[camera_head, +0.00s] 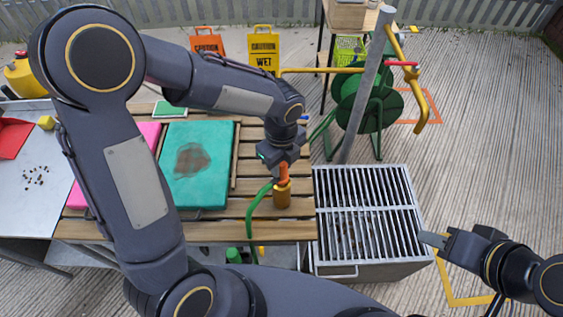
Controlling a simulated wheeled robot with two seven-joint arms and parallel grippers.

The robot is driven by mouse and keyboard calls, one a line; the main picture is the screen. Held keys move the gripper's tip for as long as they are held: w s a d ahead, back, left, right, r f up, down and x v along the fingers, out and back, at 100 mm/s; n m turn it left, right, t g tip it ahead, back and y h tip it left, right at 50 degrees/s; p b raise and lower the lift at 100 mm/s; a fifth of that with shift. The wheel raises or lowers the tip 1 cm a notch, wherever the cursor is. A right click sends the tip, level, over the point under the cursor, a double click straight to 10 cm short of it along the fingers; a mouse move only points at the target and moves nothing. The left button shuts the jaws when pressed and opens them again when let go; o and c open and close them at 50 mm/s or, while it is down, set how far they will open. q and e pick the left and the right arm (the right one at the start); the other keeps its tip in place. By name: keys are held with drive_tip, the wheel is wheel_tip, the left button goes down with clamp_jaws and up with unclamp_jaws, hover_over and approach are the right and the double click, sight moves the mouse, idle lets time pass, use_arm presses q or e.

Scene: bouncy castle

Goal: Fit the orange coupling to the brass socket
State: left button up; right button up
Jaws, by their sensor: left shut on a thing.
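The orange coupling (284,174) is in the jaws of my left gripper (281,163), which points down over the slatted wooden table (215,230). A green hose (255,205) curves from beside the coupling down over the table's front edge. The brass socket (282,196) stands upright near the table's right end, directly below the coupling. The coupling's lower end meets the socket's top in the picture; I cannot tell whether it is seated or just above. My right gripper (428,239) is at the right, beside the grill and away from the socket; its finger gap is not clear.
A metal grate box (365,215) stands right of the table. A teal pad (195,165) lies left of the socket. Caution signs (263,48) stand behind.

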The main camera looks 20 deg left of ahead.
use_arm(q)
drive_tip(key=shift+f+b, duration=0.95)
drive_tip(key=shift+f, duration=0.3)
idle(0.4)
drive_tip(key=o, duration=1)
drive_tip(key=shift+r, duration=0.1)
